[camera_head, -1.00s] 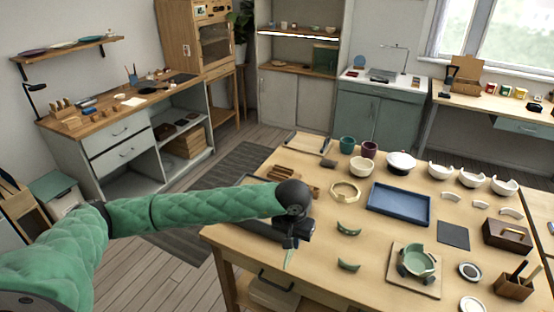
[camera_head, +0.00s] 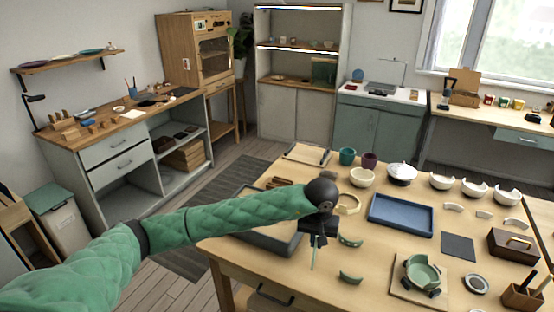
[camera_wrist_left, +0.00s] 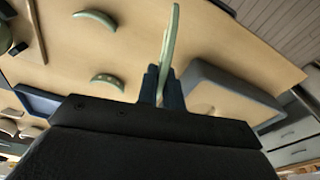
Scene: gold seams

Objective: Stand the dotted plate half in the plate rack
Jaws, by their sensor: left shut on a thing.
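My left gripper (camera_head: 317,238) is shut on a thin pale green piece, seen nearly edge-on, which I take for the dotted plate half (camera_head: 313,260). It hangs below the fingers, over the table's left part. In the left wrist view the fingers (camera_wrist_left: 164,80) pinch the piece (camera_wrist_left: 170,38); no dots can be made out. A brown slatted wooden thing (camera_head: 279,182), partly behind my arm, may be the plate rack; I cannot tell for sure. My right gripper is not in view.
A grey tray (camera_head: 285,247) lies left of the gripper. Two curved green shards (camera_head: 350,278) lie close on its right. A cream ring (camera_head: 350,207), a blue tray (camera_head: 400,228) and a green bowl in a holder (camera_head: 422,275) stand further right.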

